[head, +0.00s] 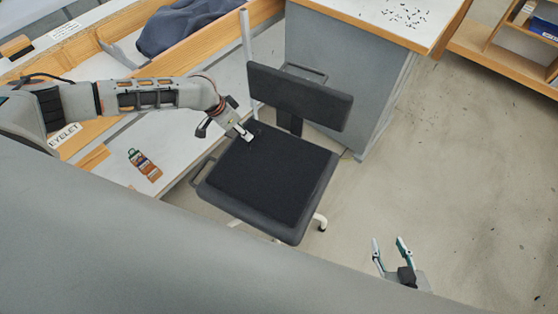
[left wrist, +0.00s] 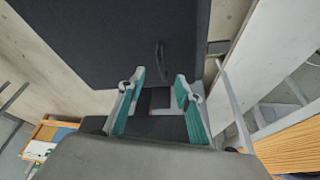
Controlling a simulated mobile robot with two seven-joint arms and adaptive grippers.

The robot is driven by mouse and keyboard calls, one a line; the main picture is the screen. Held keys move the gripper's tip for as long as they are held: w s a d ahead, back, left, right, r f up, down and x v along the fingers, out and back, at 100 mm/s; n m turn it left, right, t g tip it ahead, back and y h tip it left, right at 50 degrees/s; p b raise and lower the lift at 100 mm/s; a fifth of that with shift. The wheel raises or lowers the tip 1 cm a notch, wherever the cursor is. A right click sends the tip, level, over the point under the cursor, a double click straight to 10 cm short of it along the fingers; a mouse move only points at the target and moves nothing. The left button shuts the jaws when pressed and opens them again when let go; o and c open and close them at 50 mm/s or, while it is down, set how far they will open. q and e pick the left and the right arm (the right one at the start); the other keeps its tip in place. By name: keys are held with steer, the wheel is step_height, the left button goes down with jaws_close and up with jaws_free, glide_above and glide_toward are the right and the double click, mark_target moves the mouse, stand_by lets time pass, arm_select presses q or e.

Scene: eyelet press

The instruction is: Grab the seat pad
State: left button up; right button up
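The seat pad (head: 268,180) is a flat black square lying on the dark seat of the office chair. In the left wrist view, a broad dark surface, which looks like the pad (left wrist: 100,35), fills the top, with a small dark loop-like mark (left wrist: 160,55) near its edge. My left gripper (head: 245,133) is over the pad's far left corner, by the backrest. In the left wrist view its teal-lined fingers (left wrist: 160,78) are apart, with nothing clearly held; contact with the pad cannot be told. My right gripper (head: 388,248) is open and empty at the lower right, away from the chair.
The chair's backrest (head: 300,98) stands just behind the pad. A grey cabinet (head: 345,75) is behind the chair. A white bench with wooden edges (head: 185,150) and a dark blue cloth (head: 185,25) is at the left. The floor (head: 430,170) at the right is clear.

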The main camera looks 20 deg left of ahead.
arm_select(q)
steer(key=shift+b+x, duration=0.3)
steer(key=shift+x, duration=1.25)
steer(key=b+x, duration=0.1)
steer(key=x, duration=0.3)
steer(key=shift+f, duration=0.3)
